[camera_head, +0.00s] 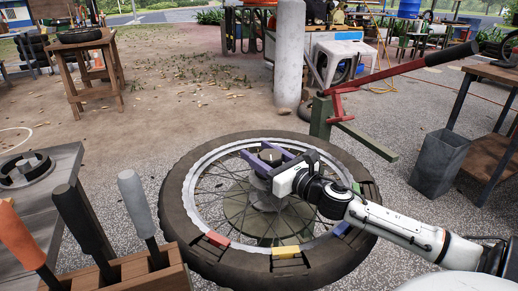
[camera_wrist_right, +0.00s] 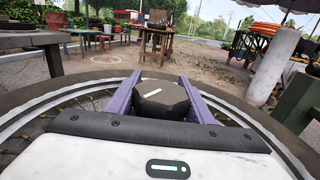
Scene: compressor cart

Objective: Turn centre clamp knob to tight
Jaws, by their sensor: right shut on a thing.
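The centre clamp knob (camera_head: 269,156) is a dark, faceted knob on the hub of a large spoked wheel (camera_head: 178,206). In the right wrist view the knob (camera_wrist_right: 163,99) fills the space between two purple fingers, and a short white mark on its top slants up to the right. My right gripper (camera_head: 262,154) reaches in from the right and is shut on the knob, one finger along each side. It also shows in the right wrist view (camera_wrist_right: 160,82). The knob's lower part is hidden. My left gripper is not in view.
A green post (camera_head: 320,118) with a red lever (camera_head: 398,70) stands behind the wheel at right. Tool handles (camera_head: 136,203) stand in a wooden block (camera_head: 170,272) at lower left. A grey bin (camera_head: 438,162) stands right, and a grey pillar (camera_head: 289,55) behind.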

